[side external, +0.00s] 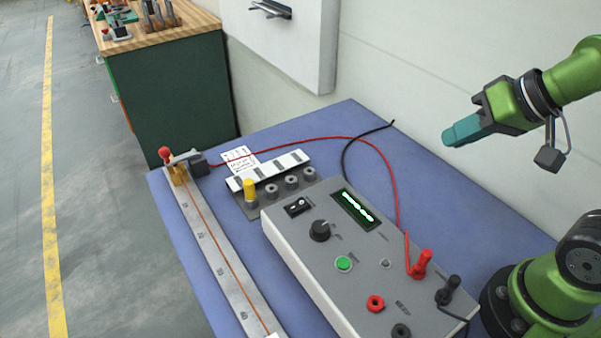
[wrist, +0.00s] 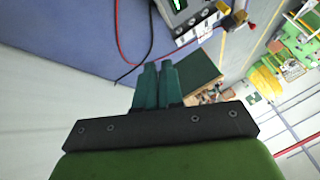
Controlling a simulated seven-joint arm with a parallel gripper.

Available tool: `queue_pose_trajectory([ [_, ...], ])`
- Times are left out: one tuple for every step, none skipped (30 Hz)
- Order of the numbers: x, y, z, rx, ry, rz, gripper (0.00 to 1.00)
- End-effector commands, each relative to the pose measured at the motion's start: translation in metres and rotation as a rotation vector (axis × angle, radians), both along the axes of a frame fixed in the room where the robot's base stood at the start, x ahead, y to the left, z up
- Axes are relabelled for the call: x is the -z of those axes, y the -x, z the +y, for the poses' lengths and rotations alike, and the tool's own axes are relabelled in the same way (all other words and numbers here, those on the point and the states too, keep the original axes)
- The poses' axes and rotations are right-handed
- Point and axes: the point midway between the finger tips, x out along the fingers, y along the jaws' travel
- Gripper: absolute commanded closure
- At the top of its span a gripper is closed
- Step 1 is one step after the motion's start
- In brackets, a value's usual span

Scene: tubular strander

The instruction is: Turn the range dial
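The range dial (side external: 320,230) is a black round knob with a pale pointer mark. It sits on the top face of a grey meter box (side external: 303,265) on the blue table, left of the lit display (side external: 356,209). My gripper (side external: 447,137), with teal fingers, is high to the right of the box, well away from the dial and touching nothing. In the wrist view the fingers (wrist: 159,66) lie close together with nothing between them. The dial cannot be made out in the wrist view, where only part of the box shows at the top edge.
A green button (side external: 344,264), a rocker switch (side external: 298,206), and red (side external: 421,262) and black plugs are on the box. A red lead (side external: 390,185) loops behind it. A ruled bar (side external: 215,245) and a row of posts (side external: 271,191) stand left. Air around my gripper is free; a wall is behind.

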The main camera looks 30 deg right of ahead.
Motion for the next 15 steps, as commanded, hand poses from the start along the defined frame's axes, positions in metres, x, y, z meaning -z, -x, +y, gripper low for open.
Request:
queue_pose_trajectory([
  [0.002, 0.0, 0.002, -0.008, 0.0, 0.01, 0.85],
  [0.005, -0.001, 0.003, -0.015, 0.001, 0.021, 0.8],
  [0.009, -0.003, 0.007, -0.027, 0.005, 0.041, 0.74],
  [0.011, -0.005, 0.01, -0.04, 0.01, 0.055, 0.69],
  [0.012, -0.009, 0.014, -0.059, 0.022, 0.069, 0.65],
  [0.012, -0.016, 0.022, -0.09, 0.039, 0.093, 0.59],
  [0.013, -0.022, 0.028, -0.116, 0.055, 0.116, 0.54],
  [0.013, -0.027, 0.036, -0.147, 0.072, 0.141, 0.49],
  [0.013, -0.035, 0.048, -0.19, 0.096, 0.178, 0.43],
  [0.013, -0.041, 0.058, -0.225, 0.114, 0.206, 0.4],
  [0.013, -0.047, 0.068, -0.26, 0.133, 0.233, 0.4],
  [0.014, -0.054, 0.082, -0.305, 0.156, 0.271, 0.4],
  [0.015, -0.059, 0.093, -0.338, 0.173, 0.3, 0.4],
  [0.016, -0.064, 0.104, -0.371, 0.189, 0.327, 0.4],
  [0.017, -0.07, 0.119, -0.412, 0.21, 0.363, 0.4],
])
